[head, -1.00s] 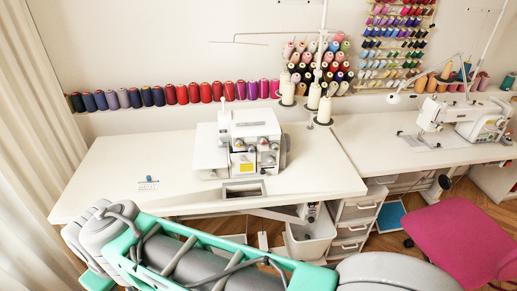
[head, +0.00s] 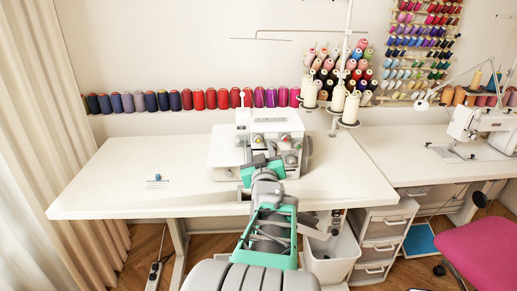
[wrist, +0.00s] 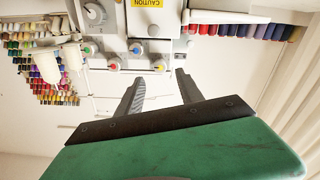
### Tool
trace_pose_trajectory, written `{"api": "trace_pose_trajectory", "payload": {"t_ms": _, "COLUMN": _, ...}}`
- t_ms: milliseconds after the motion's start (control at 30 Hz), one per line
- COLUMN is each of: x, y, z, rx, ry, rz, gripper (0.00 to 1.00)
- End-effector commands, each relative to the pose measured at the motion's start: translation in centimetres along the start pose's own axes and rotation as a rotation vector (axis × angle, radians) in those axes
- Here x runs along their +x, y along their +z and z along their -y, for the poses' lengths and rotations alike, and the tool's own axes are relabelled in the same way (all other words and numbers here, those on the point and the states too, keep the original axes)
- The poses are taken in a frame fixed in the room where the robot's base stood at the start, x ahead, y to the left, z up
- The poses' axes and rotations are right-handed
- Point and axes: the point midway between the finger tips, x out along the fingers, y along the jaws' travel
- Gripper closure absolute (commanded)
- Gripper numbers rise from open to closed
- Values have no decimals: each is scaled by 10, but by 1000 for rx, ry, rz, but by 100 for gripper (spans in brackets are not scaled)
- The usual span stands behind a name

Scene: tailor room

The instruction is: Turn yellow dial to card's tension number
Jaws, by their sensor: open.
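A white serger (head: 272,122) stands on the white table, with my gripper (wrist: 158,82) in front of it. In the wrist view, which is upside down, the serger's front (wrist: 150,40) shows several round dials with coloured centres. The one that looks yellow (wrist: 159,66) lies just beyond and between my fingertips; its colour is hard to tell at this size. My fingers are open and empty, apart from the dials. A small printed card (head: 157,185) lies on the table at left with a small blue object at its back edge; its number is too small to read.
Thread cones (head: 196,99) line the back of the table. Thread stands (head: 350,108) rise behind the serger. A second sewing machine (head: 475,130) is on the right table, with a pink chair (head: 485,250) before it. The table left of the serger is mostly clear.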

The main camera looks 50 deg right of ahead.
Motion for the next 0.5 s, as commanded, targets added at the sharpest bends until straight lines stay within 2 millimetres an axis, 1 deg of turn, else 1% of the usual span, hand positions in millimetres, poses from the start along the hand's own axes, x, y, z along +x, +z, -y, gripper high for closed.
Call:
{"api": "trace_pose_trajectory", "payload": {"t_ms": 33, "x": 11, "y": 1, "z": 1, "rx": 0, "ry": -2, "rz": 3, "gripper": 56}}
{"api": "trace_pose_trajectory", "payload": {"t_ms": 100, "x": 25, "y": 1, "z": 2, "rx": 1, "ry": -4, "rz": 4, "gripper": 56}}
{"api": "trace_pose_trajectory", "payload": {"t_ms": 233, "x": 46, "y": 0, "z": 1, "rx": 1, "ry": -2, "rz": 3, "gripper": 56}}
{"api": "trace_pose_trajectory", "payload": {"t_ms": 333, "x": 54, "y": 0, "z": 1, "rx": 1, "ry": -3, "rz": 3, "gripper": 56}}
{"api": "trace_pose_trajectory", "payload": {"t_ms": 500, "x": 56, "y": 0, "z": 1, "rx": 1, "ry": -2, "rz": 2, "gripper": 56}}
